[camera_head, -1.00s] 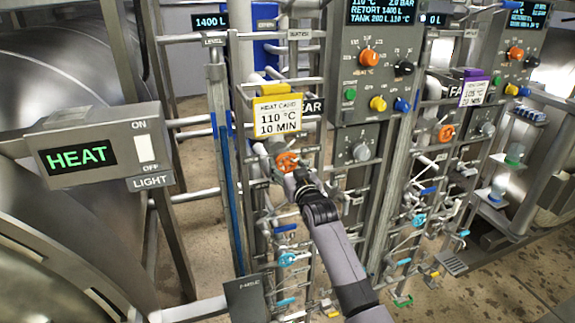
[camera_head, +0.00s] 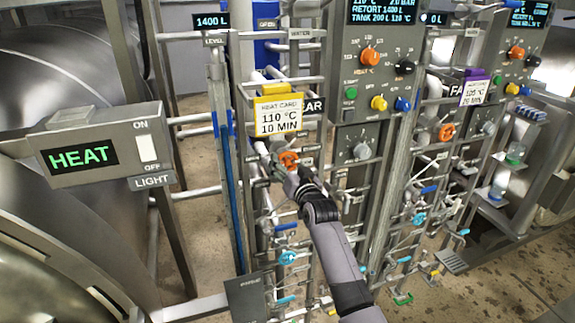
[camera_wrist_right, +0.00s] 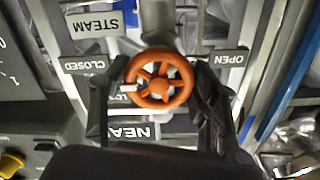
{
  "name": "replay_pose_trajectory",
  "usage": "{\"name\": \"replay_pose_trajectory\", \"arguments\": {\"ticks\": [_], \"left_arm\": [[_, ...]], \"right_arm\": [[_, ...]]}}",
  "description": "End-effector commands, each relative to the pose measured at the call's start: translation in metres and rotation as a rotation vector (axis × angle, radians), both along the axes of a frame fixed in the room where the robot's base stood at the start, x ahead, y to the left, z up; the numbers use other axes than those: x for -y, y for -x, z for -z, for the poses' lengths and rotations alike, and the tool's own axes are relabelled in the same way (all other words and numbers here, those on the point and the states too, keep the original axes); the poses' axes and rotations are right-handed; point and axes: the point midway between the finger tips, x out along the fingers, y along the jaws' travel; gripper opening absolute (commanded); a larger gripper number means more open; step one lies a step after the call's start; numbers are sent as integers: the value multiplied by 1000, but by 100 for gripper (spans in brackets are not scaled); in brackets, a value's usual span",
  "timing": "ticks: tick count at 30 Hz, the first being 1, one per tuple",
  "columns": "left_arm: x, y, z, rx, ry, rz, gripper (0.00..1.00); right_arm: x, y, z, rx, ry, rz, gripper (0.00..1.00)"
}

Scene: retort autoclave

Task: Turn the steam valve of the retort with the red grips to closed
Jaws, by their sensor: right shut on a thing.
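The orange steam handwheel (camera_head: 289,159) is on the pipe rack below the yellow heat card. In the right wrist view the wheel (camera_wrist_right: 160,80) fills the middle, with a white mark on its left side. That mark is on the side of the CLOSED label (camera_wrist_right: 87,66); the OPEN label (camera_wrist_right: 229,59) is on the right. The STEAM label (camera_wrist_right: 95,23) and NEAR label (camera_wrist_right: 127,132) appear upside down. My right gripper (camera_head: 290,172) is shut on the wheel, one finger on each side. My left gripper is out of view. No red grips show.
The heat card (camera_head: 278,115) hangs just above the wheel. A grey control panel (camera_head: 377,65) stands right of it. Blue-handled valves (camera_head: 287,258) sit lower on the rack. Another orange wheel (camera_head: 446,132) is further right. A HEAT sign box (camera_head: 98,147) stands at left.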

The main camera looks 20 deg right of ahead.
Motion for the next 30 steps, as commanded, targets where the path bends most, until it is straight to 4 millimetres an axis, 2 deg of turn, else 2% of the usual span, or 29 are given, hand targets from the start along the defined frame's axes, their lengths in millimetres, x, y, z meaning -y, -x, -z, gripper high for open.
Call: {"name": "replay_pose_trajectory", "arguments": {"ticks": [3,4,12,23,26,30], "left_arm": [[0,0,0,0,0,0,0],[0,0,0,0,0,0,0],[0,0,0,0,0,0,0],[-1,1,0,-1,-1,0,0],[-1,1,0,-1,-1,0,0],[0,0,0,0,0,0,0]], "right_arm": [[-1,0,4,-7,-6,-2,28],[-1,0,3,-7,-6,-2,58],[-1,0,1,-3,-3,-1,76],[0,2,1,-1,-1,0,76],[0,8,1,0,-1,-1,76],[0,28,1,-1,-2,-1,76]]}}
